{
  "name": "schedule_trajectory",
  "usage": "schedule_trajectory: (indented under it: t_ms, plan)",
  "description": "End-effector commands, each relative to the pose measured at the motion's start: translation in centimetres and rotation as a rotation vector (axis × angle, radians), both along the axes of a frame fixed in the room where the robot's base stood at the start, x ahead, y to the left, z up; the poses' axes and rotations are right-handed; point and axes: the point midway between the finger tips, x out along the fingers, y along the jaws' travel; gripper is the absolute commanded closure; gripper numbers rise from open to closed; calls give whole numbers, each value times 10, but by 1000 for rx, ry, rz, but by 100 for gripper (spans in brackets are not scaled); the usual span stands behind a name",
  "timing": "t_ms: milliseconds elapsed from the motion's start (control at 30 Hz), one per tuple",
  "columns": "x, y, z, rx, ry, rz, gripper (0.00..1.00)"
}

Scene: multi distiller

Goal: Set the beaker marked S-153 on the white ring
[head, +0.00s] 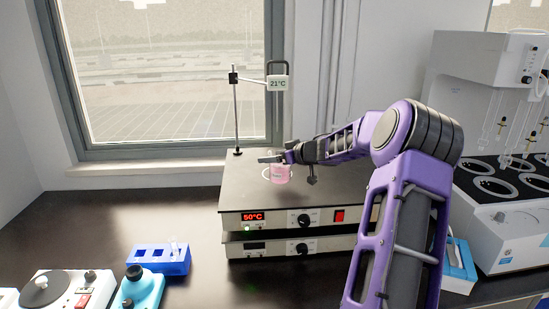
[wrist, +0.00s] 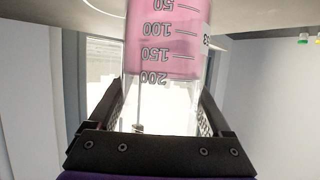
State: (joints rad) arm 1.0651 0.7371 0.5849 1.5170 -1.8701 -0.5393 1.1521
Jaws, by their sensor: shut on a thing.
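A beaker with pink liquid (head: 280,174) is over the left part of the hotplate's top plate (head: 320,195). A white ring (head: 265,173) on the plate shows partly beside the beaker's left side. My gripper (head: 275,158) reaches in from the right and is shut on the beaker near its top. I cannot tell whether the beaker's base touches the plate. In the wrist view the beaker (wrist: 162,40) appears upside down between the two fingers, with graduations up to 200. Its label is cut off at the right, so S-153 cannot be read in full.
A stand with a 21°C sensor display (head: 277,83) rises behind the beaker. The hotplate's front shows 50°C. A blue rack (head: 160,259) and small devices stand at the lower left. A white multi-position unit (head: 500,210) stands at the right.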

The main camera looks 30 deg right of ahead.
Motion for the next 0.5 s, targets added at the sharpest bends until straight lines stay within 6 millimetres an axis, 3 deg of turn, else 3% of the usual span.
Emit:
schedule_trajectory:
  t_ms: [500]
  plan:
    - [43,-20,-2,-1,0,2,95]
